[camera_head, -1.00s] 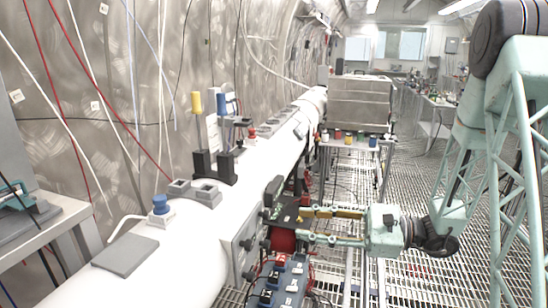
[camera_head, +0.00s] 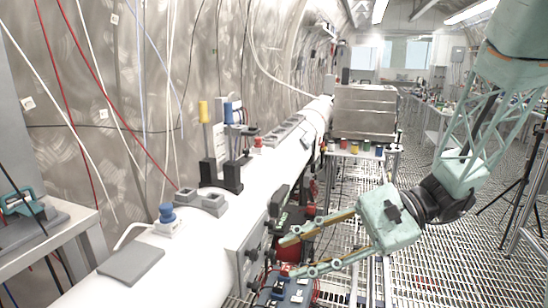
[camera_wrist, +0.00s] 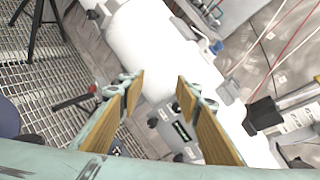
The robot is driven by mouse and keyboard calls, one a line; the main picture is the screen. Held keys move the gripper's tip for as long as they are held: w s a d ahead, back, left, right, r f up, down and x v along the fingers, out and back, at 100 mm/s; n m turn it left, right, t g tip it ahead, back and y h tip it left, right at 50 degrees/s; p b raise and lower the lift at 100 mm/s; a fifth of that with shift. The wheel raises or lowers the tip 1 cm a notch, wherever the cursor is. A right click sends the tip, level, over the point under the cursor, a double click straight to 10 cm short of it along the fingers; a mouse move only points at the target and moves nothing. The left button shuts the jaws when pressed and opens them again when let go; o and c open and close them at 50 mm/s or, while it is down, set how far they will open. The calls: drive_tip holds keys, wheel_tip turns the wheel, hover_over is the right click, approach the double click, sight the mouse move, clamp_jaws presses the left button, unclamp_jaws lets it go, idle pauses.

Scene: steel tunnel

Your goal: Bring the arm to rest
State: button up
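My gripper (camera_head: 287,257) hangs beside the white pipe (camera_head: 215,265), at the right side of its grey panel. It points left and slightly down, with two long wood-lined fingers spread apart and nothing between them. In the wrist view my gripper (camera_wrist: 160,82) also shows as two separated fingers, with the pipe (camera_wrist: 150,45) and a grey box with a dark slot (camera_wrist: 181,131) beyond the gap. My arm reaches in from the upper right. I cannot tell whether the fingertips touch the panel.
Blue blocks with switches and red parts (camera_head: 285,292) lie below the fingers. A grey metal box (camera_head: 365,112) stands on a cart behind. Yellow (camera_head: 204,112) and blue-topped (camera_head: 167,213) fittings stand on the pipe. A black tripod (camera_head: 522,170) stands at right; the grated floor between is open.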

drive_tip(key=s+d+r+n+g+h, duration=0.15)
drive_tip(key=s+n+h, duration=0.3)
drive_tip(key=s, duration=0.65)
drive_tip(key=s+d+r+n+t+h, duration=0.2)
drive_tip(key=s+d+r+t+h, duration=0.1)
drive_tip(key=s+d, duration=0.3)
drive_tip(key=s+d+r+n+t+h, duration=0.3)
drive_tip(key=s+d+h, duration=0.3)
drive_tip(key=d, duration=0.2)
drive_tip(key=shift+d+n+t, duration=0.25)
drive_tip(key=shift+n+t, duration=0.1)
idle(0.3)
drive_tip(key=shift+w+a, duration=0.1)
idle(2.2)
